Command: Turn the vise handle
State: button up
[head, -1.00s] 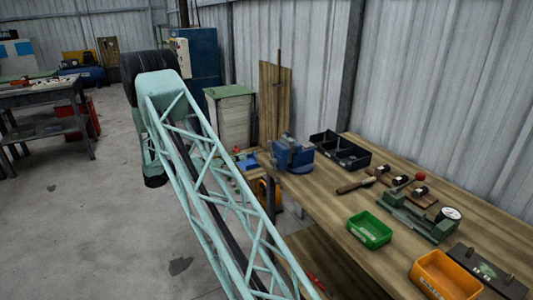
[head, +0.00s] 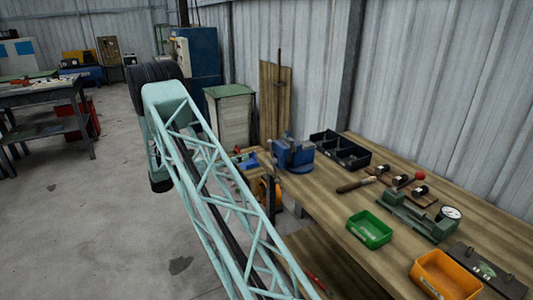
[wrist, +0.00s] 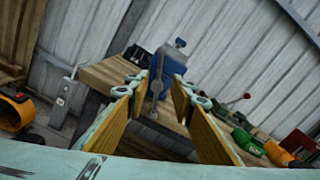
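A grey metal bar, which looks like the vise handle (wrist: 157,76), hangs in front of the vise in the wrist view. My gripper (wrist: 160,92) is open, with its yellow-padded fingers apart on either side of the handle in the picture. Nothing is between the pads, and the handle appears to lie beyond the fingertips. The head view does not clearly show my gripper.
On the workbench (head: 330,205) are a black divided bin (head: 340,151), a green tray (head: 369,230), an orange tray (head: 445,274) and a green dial-gauge fixture (head: 420,218). A corrugated wall stands behind. A yellow machine (wrist: 14,110) sits low at left in the wrist view.

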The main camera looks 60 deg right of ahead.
aim_at(270, 151)
jog(key=b+x, duration=0.2)
jog(key=x, duration=1.1)
jog(key=shift+c, duration=0.4)
grip_shut()
